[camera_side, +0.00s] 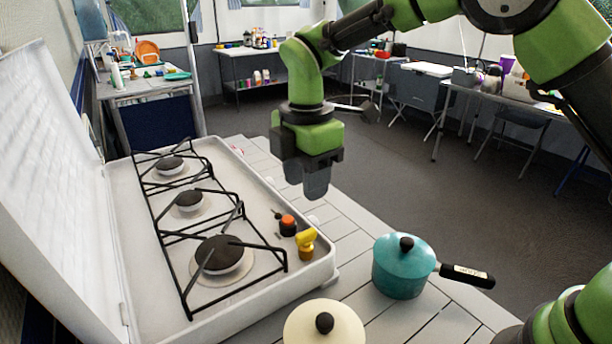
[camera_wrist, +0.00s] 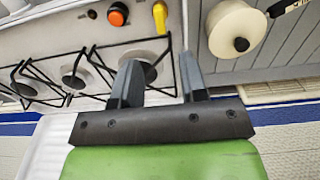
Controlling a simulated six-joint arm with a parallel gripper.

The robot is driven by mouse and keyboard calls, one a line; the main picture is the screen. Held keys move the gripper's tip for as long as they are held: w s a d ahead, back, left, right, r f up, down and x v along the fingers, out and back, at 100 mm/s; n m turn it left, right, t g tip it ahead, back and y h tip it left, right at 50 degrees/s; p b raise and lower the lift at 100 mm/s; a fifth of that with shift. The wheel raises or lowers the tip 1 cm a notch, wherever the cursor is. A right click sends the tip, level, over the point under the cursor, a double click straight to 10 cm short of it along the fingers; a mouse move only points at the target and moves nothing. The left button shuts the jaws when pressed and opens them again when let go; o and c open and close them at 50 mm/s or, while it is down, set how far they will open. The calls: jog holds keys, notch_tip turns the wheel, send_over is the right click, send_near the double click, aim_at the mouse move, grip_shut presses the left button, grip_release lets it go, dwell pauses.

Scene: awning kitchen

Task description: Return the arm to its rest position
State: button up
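My gripper (camera_side: 312,185) hangs in the air, pointing down, near the front right side of the camping stove (camera_side: 130,250). In the wrist view my gripper (camera_wrist: 160,64) shows two dark fingers with a clear gap between them and nothing held. My green and black arm reaches in from the upper right of the side view.
A teal lidded pot (camera_side: 402,268) and a cream lidded pot (camera_side: 324,325) stand on the slatted table (camera_side: 350,245). An orange knob (camera_side: 288,225) and a yellow knob (camera_side: 306,243) sit at the stove's edge. Other tables stand farther back.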

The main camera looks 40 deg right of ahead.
jog(key=s+d+r+m+t+y, duration=0.1)
jog(key=s+d+r+m+t, duration=0.15)
jog(key=s+r+m, duration=0.3)
jog(key=s+d+r+m+t+y, duration=0.1)
jog(key=s+d+r+m, duration=0.35)
jog(key=r, duration=0.25)
jog(key=s+d+m+t, duration=0.3)
jog(key=s+m, duration=0.9)
jog(key=shift+t, duration=0.35)
jog(key=shift+s+r, duration=0.1)
